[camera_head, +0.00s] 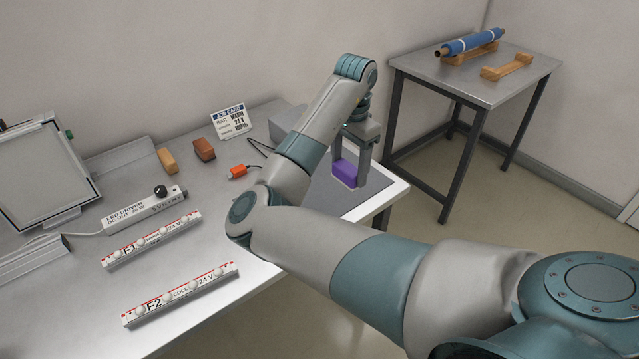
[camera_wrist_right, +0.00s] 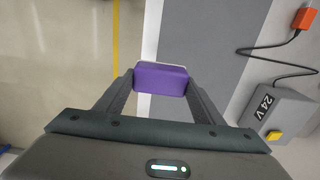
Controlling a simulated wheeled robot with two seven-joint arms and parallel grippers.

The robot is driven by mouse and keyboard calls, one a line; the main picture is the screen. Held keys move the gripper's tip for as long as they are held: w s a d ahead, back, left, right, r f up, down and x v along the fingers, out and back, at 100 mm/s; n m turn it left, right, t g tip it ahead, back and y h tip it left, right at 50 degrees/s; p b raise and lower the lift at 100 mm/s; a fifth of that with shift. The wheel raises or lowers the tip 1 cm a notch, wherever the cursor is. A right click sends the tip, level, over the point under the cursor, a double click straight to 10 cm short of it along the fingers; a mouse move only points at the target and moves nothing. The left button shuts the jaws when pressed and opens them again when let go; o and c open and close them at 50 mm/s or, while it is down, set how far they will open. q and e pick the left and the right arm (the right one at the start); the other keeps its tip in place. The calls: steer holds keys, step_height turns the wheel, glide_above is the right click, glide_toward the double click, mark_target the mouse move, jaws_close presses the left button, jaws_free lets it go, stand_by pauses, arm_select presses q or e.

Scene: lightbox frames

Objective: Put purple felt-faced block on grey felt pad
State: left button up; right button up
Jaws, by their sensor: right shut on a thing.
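The purple felt-faced block (camera_head: 344,173) is between the fingers of my right gripper (camera_head: 350,169), which is shut on it. The wrist view also shows the block (camera_wrist_right: 160,80) gripped at both ends by the right gripper (camera_wrist_right: 160,86). The grey felt pad (camera_head: 333,201) lies at the table's right end. In the wrist view the pad (camera_wrist_right: 205,35) runs behind the block's right part, while its left part overlaps the pale table edge and floor. I cannot tell whether the block touches the pad. My left gripper is not in view.
A grey box with a yellow button (camera_wrist_right: 275,135) and an orange connector (camera_head: 238,171) lie near the pad. Brown and tan blocks (camera_head: 204,149), a job card (camera_head: 230,121) and light bars (camera_head: 180,293) are on the table. A side table (camera_head: 420,75) stands behind.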

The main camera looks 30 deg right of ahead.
steer(key=w+f, duration=0.2)
steer(key=w, duration=0.1)
steer(key=w+f+p, duration=0.1)
steer(key=w+f, duration=0.1)
steer(key=w, duration=0.2)
steer(key=w+f+p, duration=0.1)
steer(key=w+f, duration=0.1)
steer(key=w, duration=0.2)
steer(key=shift+d+f, duration=0.35)
steer(key=shift+f, duration=0.05)
steer(key=shift+f, duration=0.1)
step_height(320, 180, down, 3)
steer(key=shift+r+p, duration=0.2)
steer(key=shift+p, duration=0.75)
steer(key=shift+f, duration=0.6)
steer(key=o, duration=1)
steer(key=shift+c, duration=0.2)
